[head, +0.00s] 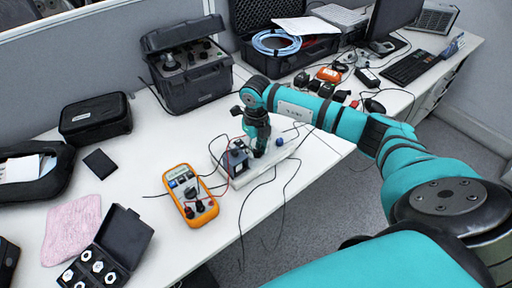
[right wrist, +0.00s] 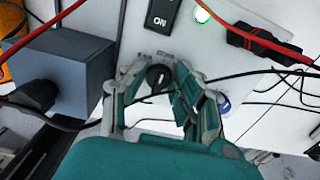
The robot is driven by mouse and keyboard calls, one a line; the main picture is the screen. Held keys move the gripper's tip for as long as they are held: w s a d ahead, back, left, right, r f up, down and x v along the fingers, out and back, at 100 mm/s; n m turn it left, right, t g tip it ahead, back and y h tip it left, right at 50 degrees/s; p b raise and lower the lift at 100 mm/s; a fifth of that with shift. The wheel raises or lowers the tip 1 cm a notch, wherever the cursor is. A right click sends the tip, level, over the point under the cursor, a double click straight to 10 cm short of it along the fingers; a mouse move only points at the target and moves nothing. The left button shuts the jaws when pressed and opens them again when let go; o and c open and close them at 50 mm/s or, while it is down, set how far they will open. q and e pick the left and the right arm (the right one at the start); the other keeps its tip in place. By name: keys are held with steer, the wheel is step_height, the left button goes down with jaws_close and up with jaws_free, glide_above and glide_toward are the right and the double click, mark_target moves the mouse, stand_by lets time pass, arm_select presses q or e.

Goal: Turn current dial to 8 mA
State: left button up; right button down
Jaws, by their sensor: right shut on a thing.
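A white device panel (head: 285,151) lies near the front edge of the table. It also fills much of the right wrist view (right wrist: 205,60). My right gripper (head: 257,150) reaches down onto it. In the right wrist view, a small round black dial (right wrist: 158,78) with a pale pointer mark sits between the fingertips of my right gripper (right wrist: 156,80), which are shut on it. I cannot read the dial's scale. An ON switch (right wrist: 162,14) and a lit green lamp (right wrist: 201,16) are beyond the dial. My left gripper is not in view.
Red and black cables cross nearby. An orange multimeter (head: 190,195) lies left of the panel. A blue knob (right wrist: 223,103) is close right of the fingers. An open black case (head: 187,75) stands behind.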

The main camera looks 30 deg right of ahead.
mark_target(256, 150)
steer(key=n+b, duration=0.3)
steer(key=n, duration=0.1)
steer(key=shift+f, duration=0.1)
steer(key=n+b, duration=0.2)
steer(key=n, duration=0.2)
steer(key=shift+a, duration=0.15)
steer(key=shift+n, duration=0.5)
steer(key=c, duration=1)
jaws_free()
steer(key=shift+c, duration=0.2)
step_height(256, 150, up, 12)
steer(key=shift+s, duration=0.1)
